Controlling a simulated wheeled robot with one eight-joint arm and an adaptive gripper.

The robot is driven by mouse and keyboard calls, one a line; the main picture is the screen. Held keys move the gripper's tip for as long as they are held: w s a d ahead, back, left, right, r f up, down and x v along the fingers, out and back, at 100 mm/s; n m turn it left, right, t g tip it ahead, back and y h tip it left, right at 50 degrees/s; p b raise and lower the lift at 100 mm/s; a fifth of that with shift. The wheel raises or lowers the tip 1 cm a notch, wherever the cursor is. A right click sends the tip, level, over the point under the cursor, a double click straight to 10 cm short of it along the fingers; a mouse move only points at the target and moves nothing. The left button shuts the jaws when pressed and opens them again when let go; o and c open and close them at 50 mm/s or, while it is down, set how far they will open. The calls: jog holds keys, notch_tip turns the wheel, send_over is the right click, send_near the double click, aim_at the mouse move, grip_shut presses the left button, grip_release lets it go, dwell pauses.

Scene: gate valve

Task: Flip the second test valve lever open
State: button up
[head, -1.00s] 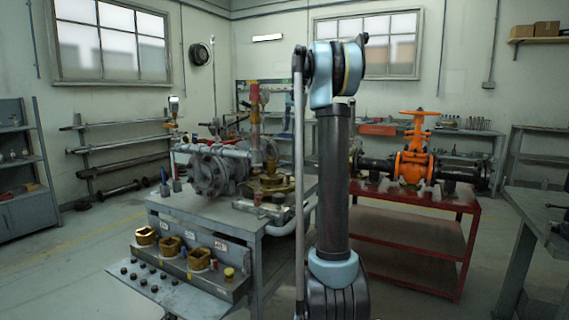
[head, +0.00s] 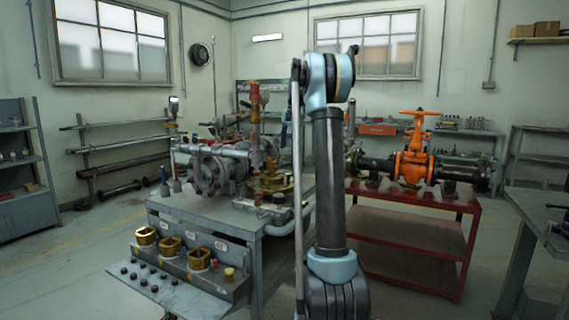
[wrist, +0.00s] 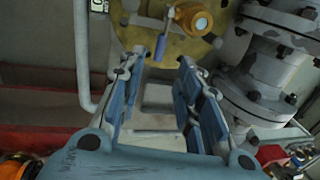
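In the wrist view, my gripper (wrist: 159,64) has its two blue fingers well apart, with nothing between them. Just beyond the fingertips, a small blue lever (wrist: 160,47) hangs from a brass-yellow round body (wrist: 178,47). The lever appears apart from the fingers. An orange-yellow cap (wrist: 196,20) sits right of it. I cannot tell whether this is the second test valve's lever. In the head view the brass body (head: 268,184) stands on the grey test bench (head: 215,214). My arm hides much of the area right of it, and I cannot make out the gripper clearly there.
A grey flanged pipe (wrist: 257,70) stands close on the right in the wrist view. A thin grey pipe (wrist: 82,55) rises at left. In the head view an orange gate valve (head: 412,165) sits on a red cart (head: 408,199). Brass blocks (head: 171,243) line the bench front.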

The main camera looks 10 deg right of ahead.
aim_at(285, 164)
jog(key=f, duration=0.2)
jog(key=a+f, duration=0.1)
jog(key=f, duration=0.2)
jog(key=w+f, duration=0.1)
jog(key=f, duration=0.2)
jog(key=shift+a, duration=0.15)
jog(key=shift+s, duration=0.1)
grip_shut()
